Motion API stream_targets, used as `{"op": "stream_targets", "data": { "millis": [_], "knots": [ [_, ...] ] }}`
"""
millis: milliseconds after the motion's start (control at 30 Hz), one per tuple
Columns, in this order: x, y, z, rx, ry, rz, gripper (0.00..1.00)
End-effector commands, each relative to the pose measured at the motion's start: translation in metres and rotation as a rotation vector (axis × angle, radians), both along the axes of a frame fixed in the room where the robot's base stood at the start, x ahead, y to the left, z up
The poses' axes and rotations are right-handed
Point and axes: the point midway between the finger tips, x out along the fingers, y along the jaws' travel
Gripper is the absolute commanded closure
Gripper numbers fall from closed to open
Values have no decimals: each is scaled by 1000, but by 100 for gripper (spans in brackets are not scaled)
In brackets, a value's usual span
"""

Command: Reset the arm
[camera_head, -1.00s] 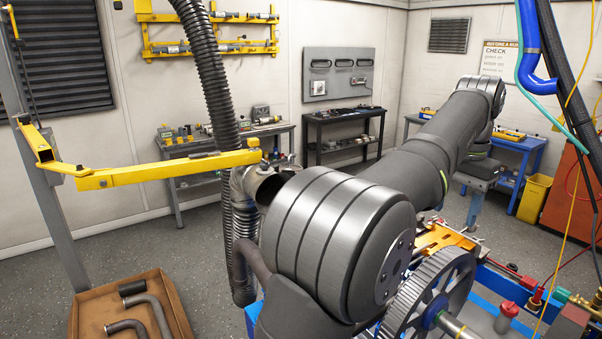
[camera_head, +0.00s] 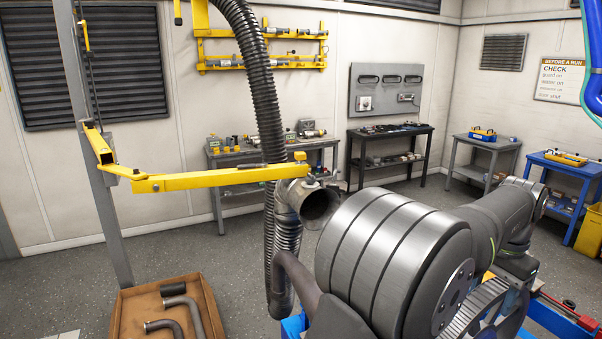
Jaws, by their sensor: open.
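My arm (camera_head: 400,262) fills the lower right of the head view, with its large ribbed grey joint nearest the camera. The forearm reaches away to the right and ends in a wrist (camera_head: 522,205) low over the engine stand. My gripper cannot be made out; the wrist, the arm and the clutter there hide it. A toothed grey wheel (camera_head: 490,312) shows partly behind and below my arm.
A yellow swing boom (camera_head: 215,180) on a grey post holds a ribbed exhaust hose (camera_head: 262,90) left of my arm. A brown tray (camera_head: 120,315) with pipes lies on the floor. Grey benches (camera_head: 215,205) and a blue bench (camera_head: 570,165) line the walls; floor between is clear.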

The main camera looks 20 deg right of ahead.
Motion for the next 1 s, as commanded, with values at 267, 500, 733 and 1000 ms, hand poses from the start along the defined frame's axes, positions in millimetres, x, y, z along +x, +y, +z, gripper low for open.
{"op": "stream_targets", "data": {
  "millis": [267, 500, 733, 1000],
  "knots": [
    [0, 0, -36, 2, 0, 0, 45],
    [-6, 0, -36, 0, 0, -1, 45],
    [-6, 0, -36, 0, 0, 0, 32],
    [-6, 0, -36, 0, 0, 1, 0]
  ]
}}
